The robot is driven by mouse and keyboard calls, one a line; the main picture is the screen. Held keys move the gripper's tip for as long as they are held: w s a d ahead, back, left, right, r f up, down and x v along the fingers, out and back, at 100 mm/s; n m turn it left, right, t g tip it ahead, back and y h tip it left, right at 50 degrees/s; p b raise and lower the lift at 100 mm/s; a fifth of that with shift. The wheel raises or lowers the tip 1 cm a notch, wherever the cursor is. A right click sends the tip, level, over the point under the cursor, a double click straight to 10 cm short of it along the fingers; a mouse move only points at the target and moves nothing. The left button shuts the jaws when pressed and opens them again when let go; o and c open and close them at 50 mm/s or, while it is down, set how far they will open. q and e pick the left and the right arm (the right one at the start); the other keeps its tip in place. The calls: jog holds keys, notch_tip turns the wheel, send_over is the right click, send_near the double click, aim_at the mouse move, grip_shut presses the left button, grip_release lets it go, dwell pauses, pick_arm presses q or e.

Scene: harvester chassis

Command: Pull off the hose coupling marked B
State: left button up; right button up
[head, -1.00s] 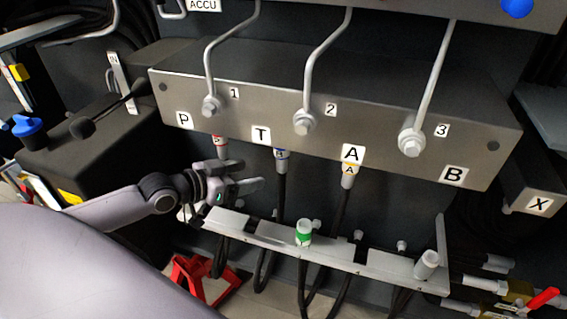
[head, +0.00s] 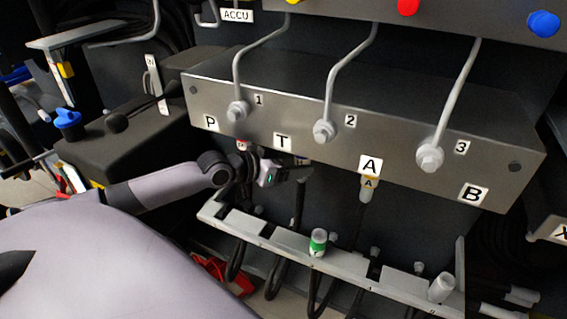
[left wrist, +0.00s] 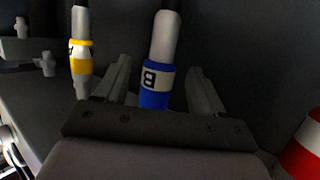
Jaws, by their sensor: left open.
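The blue-banded hose coupling marked B shows in the left wrist view (left wrist: 157,85), with its pale hose end. My left gripper (left wrist: 158,78) is open, with one finger on each side of it; I cannot tell whether either touches. In the head view the left gripper (head: 298,168) is under the port labelled T (head: 282,141) on the grey block (head: 250,98) and hides most of the coupling. My right gripper is not in view.
A yellow-banded coupling A (head: 369,186) hangs to the right, and a red-banded one (head: 243,145) is close on the left. Below is a pale rack (head: 285,243) holding a green-banded coupling (head: 318,242) and a white one (head: 441,287). Pipes run above.

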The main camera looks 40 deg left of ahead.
aim_at(296, 164)
pick_arm(q)
jog(key=shift+x, duration=1.4)
grip_shut()
jog(key=c, duration=1)
grip_release()
grip_shut()
jog(key=shift+f, duration=0.1)
jog(key=shift+f+b, duration=0.35)
jog(key=shift+b, duration=0.05)
jog(key=shift+f+b, duration=1.9)
jog(key=shift+f, duration=0.05)
jog(key=shift+r, duration=0.1)
